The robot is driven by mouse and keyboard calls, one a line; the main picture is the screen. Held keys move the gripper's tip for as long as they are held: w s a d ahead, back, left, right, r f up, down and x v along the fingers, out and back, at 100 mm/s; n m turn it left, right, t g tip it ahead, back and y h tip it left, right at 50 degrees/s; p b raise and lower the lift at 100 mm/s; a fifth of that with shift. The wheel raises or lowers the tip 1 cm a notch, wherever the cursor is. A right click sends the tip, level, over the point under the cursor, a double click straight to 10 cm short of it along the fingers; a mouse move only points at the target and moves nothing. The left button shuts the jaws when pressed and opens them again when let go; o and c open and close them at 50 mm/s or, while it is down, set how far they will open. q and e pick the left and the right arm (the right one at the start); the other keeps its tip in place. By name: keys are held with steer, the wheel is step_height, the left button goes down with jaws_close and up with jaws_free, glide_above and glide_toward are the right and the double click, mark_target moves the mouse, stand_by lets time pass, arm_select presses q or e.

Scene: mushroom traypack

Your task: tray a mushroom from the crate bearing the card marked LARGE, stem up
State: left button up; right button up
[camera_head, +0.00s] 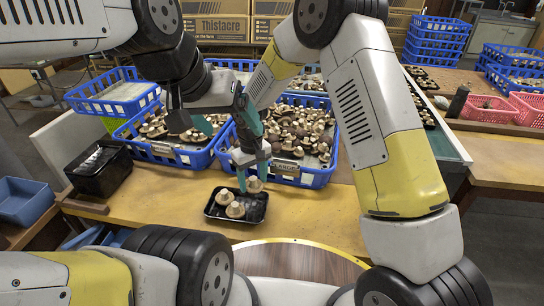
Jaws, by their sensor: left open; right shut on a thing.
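A blue crate (316,180) of brown mushrooms (300,135) stands at the centre, its front card (286,168) appearing to read LARGE. My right gripper (252,181) points down at the tray's back part, shut on a mushroom (255,185). I cannot tell whether this mushroom touches the tray, nor which way its stem points. My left gripper (188,121) is open over the left blue crate (192,159); its jaws are partly hidden.
The left crate holds mushrooms and bears a card (163,151) too small to read. Black trays (98,168) are stacked at the left, near a blue bin (24,203). Pink baskets (488,109) stand at the right. The bench (300,212) right of the tray is clear.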

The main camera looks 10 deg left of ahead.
steer(key=shift+f, duration=3.5)
steer(key=o, duration=1)
step_height(320, 180, up, 8)
steer(key=shift+f, duration=0.1)
